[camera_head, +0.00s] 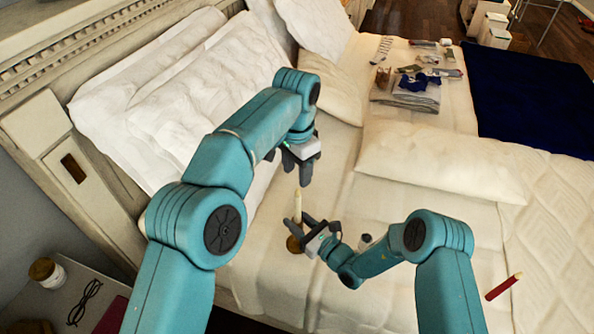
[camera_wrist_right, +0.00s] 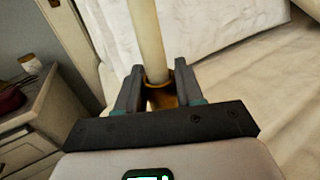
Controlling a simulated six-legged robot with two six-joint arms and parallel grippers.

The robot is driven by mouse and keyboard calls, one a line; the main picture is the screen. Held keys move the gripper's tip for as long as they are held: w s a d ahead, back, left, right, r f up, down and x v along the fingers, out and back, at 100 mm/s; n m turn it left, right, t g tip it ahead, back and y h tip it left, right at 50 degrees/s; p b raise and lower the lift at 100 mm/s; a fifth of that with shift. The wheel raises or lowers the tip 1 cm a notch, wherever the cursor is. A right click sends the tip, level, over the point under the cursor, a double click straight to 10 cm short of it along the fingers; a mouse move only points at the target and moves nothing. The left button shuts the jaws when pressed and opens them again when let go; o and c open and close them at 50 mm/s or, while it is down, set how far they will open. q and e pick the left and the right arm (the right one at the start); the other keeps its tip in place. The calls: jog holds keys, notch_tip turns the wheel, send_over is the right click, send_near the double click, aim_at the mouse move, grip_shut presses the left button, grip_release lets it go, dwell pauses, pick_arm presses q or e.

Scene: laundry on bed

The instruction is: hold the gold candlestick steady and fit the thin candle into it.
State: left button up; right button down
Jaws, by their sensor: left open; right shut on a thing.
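The candlestick's round base (camera_head: 294,244) shows in the head view. My right gripper (camera_head: 298,227) is shut on the candlestick's upper part, and its fingers (camera_wrist_right: 158,78) flank it in the wrist view. My left gripper (camera_head: 304,178) is open and empty, pointing down just above the candle's top, apart from it.
A red stick with a pale end (camera_head: 503,287) lies at the right. A small dark-and-white object (camera_head: 365,241) is behind my right forearm. White pillows (camera_head: 190,110) line the headboard; a cushion (camera_head: 440,162) and folded laundry (camera_head: 408,92) lie farther back. A nightstand (camera_head: 50,310) stands left.

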jog(key=c, duration=0.6)
grip_release()
jog(key=shift+c, duration=0.2)
